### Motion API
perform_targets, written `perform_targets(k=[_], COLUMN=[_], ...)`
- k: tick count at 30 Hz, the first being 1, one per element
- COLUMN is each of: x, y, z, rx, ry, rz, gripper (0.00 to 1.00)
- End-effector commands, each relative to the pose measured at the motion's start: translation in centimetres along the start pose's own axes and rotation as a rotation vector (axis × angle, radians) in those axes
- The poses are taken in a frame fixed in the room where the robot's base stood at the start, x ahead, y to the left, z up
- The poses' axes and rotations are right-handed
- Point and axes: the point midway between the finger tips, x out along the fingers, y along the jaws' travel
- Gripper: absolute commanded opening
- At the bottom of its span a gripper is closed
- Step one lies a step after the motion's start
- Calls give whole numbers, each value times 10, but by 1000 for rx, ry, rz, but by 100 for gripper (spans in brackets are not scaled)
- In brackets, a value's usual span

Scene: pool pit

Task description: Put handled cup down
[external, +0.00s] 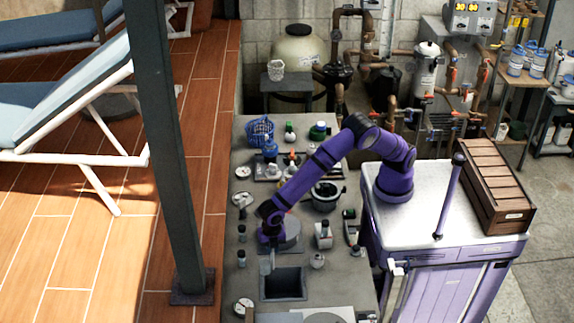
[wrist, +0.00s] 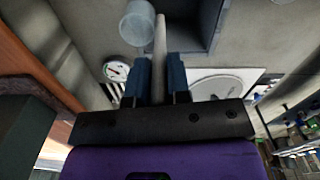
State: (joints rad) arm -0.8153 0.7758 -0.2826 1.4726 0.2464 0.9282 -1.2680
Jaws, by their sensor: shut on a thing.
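The handled cup (wrist: 136,24) is a pale, translucent cylinder with a light rod-like handle in the wrist view. My gripper (wrist: 160,68) has its two blue fingers closed on that handle, with the cup beyond the fingertips to the left. In the external view my gripper (external: 268,248) points down over the grey counter (external: 247,225). The cup (external: 265,268) looks small there, by the left edge of a dark recessed basin (external: 284,284). I cannot tell whether the cup touches the counter.
A round dial (wrist: 116,70) lies left of the fingers, and a white plate with a disc (wrist: 215,86) lies right. Bottles, including a white one (external: 323,236), stand right of my arm. A blue basket (external: 260,130) stands farther back.

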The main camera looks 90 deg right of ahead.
Motion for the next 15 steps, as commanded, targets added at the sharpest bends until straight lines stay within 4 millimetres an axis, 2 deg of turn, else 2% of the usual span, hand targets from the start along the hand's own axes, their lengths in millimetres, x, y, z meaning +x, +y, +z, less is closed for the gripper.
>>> perform_targets(k=[3,9,15], x=[4,7,7], y=[26,60,76], z=[-7,-15,-20], rx=[1,0,0], ry=[-1,-1,0], rz=[2,1,1], gripper=[0,0,0])
